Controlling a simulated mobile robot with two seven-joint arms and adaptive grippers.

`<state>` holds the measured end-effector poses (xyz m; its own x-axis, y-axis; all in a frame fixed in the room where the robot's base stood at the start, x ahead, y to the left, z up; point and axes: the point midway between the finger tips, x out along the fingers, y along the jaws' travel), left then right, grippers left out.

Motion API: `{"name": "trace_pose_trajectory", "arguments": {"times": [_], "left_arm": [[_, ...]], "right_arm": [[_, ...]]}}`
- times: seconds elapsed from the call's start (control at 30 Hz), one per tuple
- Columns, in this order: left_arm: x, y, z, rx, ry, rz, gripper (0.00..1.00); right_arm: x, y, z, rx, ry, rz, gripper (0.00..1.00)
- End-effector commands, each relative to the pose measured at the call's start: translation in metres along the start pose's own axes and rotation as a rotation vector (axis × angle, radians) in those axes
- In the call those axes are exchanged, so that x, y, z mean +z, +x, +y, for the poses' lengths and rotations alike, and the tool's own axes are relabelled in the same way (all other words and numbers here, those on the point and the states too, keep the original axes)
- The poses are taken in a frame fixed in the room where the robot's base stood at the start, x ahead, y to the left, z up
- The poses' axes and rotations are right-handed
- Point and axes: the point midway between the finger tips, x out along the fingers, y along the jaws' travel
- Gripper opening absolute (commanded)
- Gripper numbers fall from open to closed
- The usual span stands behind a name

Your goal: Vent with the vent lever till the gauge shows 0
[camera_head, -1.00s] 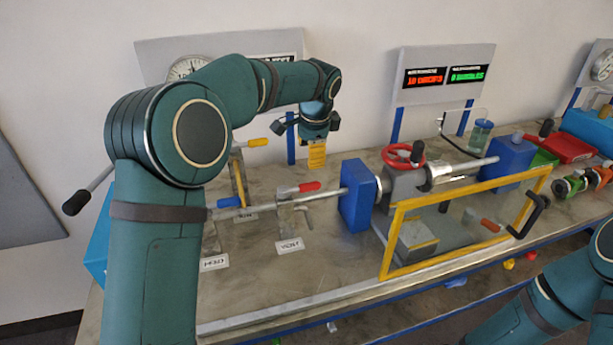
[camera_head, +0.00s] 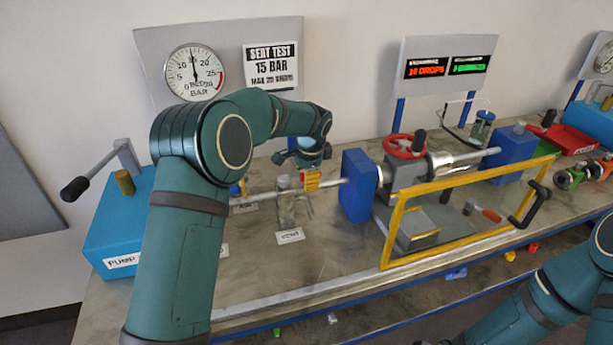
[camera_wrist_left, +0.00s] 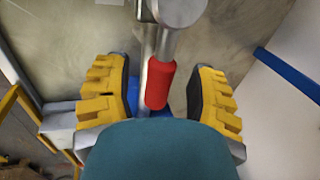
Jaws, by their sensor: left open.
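The round pressure gauge (camera_head: 195,72) on the back panel has its needle pointing nearly straight up, at about 15 bar. The vent valve (camera_head: 287,205) stands behind the VENT label (camera_head: 290,236) on the bench. Its lever ends in a red grip (camera_wrist_left: 160,84), which shows clearly in the left wrist view. My left gripper (camera_head: 311,181) is open. Its yellow fingers are on either side of the red grip, with gaps on both sides. In the head view the gripper largely hides the grip.
A blue pump (camera_head: 118,228) with a raised handle stands at the left. A blue block (camera_head: 358,187) and a yellow-framed guard (camera_head: 395,240) are right of the vent valve. The bench front near the VENT label is clear.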

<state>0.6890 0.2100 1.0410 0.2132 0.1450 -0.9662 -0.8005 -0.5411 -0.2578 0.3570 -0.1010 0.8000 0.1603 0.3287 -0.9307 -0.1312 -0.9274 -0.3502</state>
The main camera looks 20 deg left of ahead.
Motion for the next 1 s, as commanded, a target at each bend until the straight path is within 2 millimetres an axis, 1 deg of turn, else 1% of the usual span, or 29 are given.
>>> {"name": "trace_pose_trajectory", "arguments": {"times": [0.3, 0.37, 0.4, 0.47, 0.83, 1.0], "left_arm": [[0.0000, 0.0013, -0.0003, -0.001, 0.000, 0.000, 0.55], [0.0000, 0.0013, -0.0003, -0.001, 0.000, 0.000, 0.34], [0.0000, 0.0012, -0.0003, -0.001, 0.000, 0.000, 0.20], [0.0000, 0.0012, -0.0003, -0.001, 0.000, 0.000, 0.00], [0.0001, 0.0017, 0.0004, 0.001, 0.003, 0.001, 0.00], [0.0005, 0.0010, 0.0022, 0.001, 0.034, 0.010, 0.00]], "right_arm": [[0.0002, 0.0000, 0.0000, 0.000, 0.000, 0.000, 0.47], [0.0001, 0.0000, 0.0000, 0.000, 0.000, 0.000, 0.47], [0.0001, 0.0000, 0.0000, 0.000, 0.000, 0.000, 0.47], [0.0001, 0.0000, 0.0000, 0.000, 0.000, 0.000, 0.47], [-0.0001, -0.0001, 0.0000, 0.000, 0.000, 0.000, 0.47], [-0.0007, -0.0016, -0.0006, 0.000, 0.001, 0.001, 0.47]]}}
